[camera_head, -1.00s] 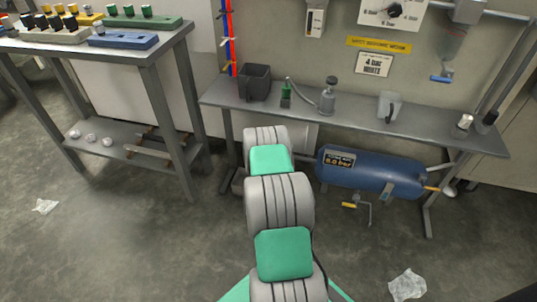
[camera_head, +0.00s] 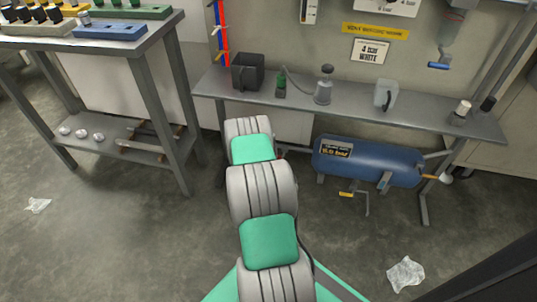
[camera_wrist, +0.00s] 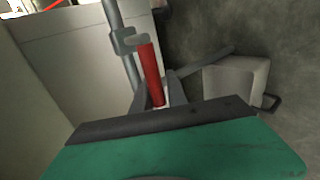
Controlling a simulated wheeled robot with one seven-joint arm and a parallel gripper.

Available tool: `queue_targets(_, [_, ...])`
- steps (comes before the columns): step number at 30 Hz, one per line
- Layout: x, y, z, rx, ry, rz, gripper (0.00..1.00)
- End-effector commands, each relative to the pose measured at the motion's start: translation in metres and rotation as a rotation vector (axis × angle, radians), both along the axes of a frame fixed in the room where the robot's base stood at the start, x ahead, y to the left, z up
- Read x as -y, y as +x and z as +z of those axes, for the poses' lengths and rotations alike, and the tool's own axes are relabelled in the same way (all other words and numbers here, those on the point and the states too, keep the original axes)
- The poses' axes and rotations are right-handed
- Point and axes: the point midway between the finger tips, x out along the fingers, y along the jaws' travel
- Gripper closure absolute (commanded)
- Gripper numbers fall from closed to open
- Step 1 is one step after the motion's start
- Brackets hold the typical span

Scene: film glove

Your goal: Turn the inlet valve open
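In the wrist view a red valve handle (camera_wrist: 151,74) stands beside a grey vertical pipe (camera_wrist: 122,50), with a grey collar at its top. I take it for the inlet valve, but no label shows. My gripper (camera_wrist: 158,88) has its two dark fingers on either side of the handle's lower part, apart from each other. Whether either finger touches the handle is unclear. In the head view my arm hides the gripper and most of this valve. The blue air tank (camera_head: 367,160) lies under the bench, to the right of my arm.
The grey bench (camera_head: 420,118) carries a dark bin (camera_head: 247,72), a small green bottle (camera_head: 281,85), a grey pump bottle (camera_head: 324,86) and a clear jug (camera_head: 385,95). A pale box (camera_wrist: 235,80) is right of the fingers.

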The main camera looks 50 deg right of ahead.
Motion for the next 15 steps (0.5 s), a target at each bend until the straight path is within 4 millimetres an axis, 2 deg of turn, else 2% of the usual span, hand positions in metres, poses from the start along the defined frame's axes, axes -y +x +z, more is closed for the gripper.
queue_targets(1, [0.0001, -0.0006, -0.0005, -0.001, 0.001, -0.001, 0.77])
queue_targets(6, [0.0012, -0.0015, 0.0000, -0.001, 0.000, -0.003, 0.64])
queue_targets(15, [-0.0021, -0.0029, 0.0053, 0.000, -0.001, -0.003, 0.64])
